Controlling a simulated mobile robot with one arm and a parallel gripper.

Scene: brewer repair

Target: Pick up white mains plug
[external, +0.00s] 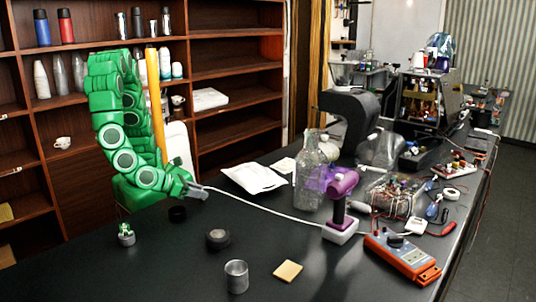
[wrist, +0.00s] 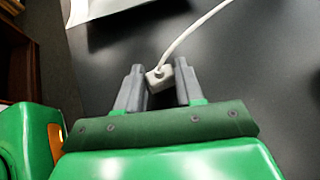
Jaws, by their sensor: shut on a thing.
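The white mains plug (wrist: 158,79) shows in the wrist view between the two grey fingers of my gripper (wrist: 160,86). My gripper is shut on it, with a finger on either side. The white cable (wrist: 190,33) leaves the plug and curves up to the right. In the external view my gripper (external: 203,191) is low over the left part of the dark table. There the plug is too small to make out, but the cable (external: 262,207) runs right from the gripper toward the white base under a purple drill.
The purple drill (external: 341,190) and a clear glass bottle (external: 309,172) stand right of my gripper. A black round thing (external: 218,239), a metal cup (external: 236,276) and a tan square (external: 288,270) lie on the front table (external: 170,275). A white packet (external: 254,178) lies behind.

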